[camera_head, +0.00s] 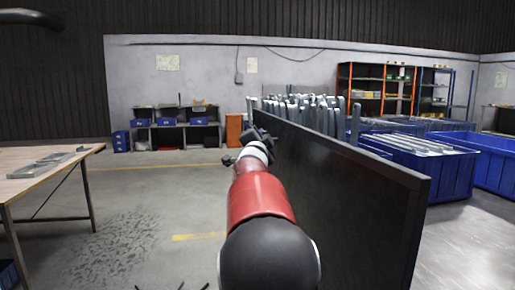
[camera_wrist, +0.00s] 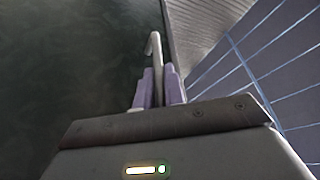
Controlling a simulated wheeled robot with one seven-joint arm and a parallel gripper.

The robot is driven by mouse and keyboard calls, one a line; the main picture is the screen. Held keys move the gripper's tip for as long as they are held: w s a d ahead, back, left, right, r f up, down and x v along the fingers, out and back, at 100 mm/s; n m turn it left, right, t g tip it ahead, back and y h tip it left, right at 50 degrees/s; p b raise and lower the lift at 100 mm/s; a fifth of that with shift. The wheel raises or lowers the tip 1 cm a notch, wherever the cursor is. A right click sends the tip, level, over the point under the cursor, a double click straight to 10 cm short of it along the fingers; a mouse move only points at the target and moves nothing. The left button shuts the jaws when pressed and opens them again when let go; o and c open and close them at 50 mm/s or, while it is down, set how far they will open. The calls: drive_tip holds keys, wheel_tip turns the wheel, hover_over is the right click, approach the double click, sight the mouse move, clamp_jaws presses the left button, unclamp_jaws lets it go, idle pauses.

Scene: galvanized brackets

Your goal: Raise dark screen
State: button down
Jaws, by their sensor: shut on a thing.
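The dark screen (camera_head: 345,205) is a tall black panel standing upright on the right of the head view, running away from me. In the wrist view its dark face (camera_wrist: 70,60) fills the left side, with its edge near the middle. My gripper (camera_head: 258,135) is at the screen's left side, towards its far end. In the wrist view my gripper's pale purple fingers (camera_wrist: 158,88) are closed around a thin pale bar (camera_wrist: 155,50) with a hooked end, beside the screen's edge. I cannot tell whether the bar is fixed to the screen.
Galvanized brackets (camera_head: 310,105) stand behind the screen. Blue bins (camera_head: 440,172) stand on the right. A wooden table (camera_head: 35,165) with grey brackets (camera_head: 48,164) is on the left. Shelves (camera_head: 175,133) line the back wall. The floor between table and screen is clear.

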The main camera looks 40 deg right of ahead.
drive_tip(key=shift+r+p, duration=0.4)
drive_tip(key=shift+r, duration=0.8)
drive_tip(key=c, duration=1.5)
unclamp_jaws()
drive_tip(key=shift+f, duration=0.1)
drive_tip(key=shift+s+a+f, duration=0.15)
drive_tip(key=shift+s+a, duration=0.1)
drive_tip(key=b+v, duration=0.1)
drive_tip(key=v, duration=0.6)
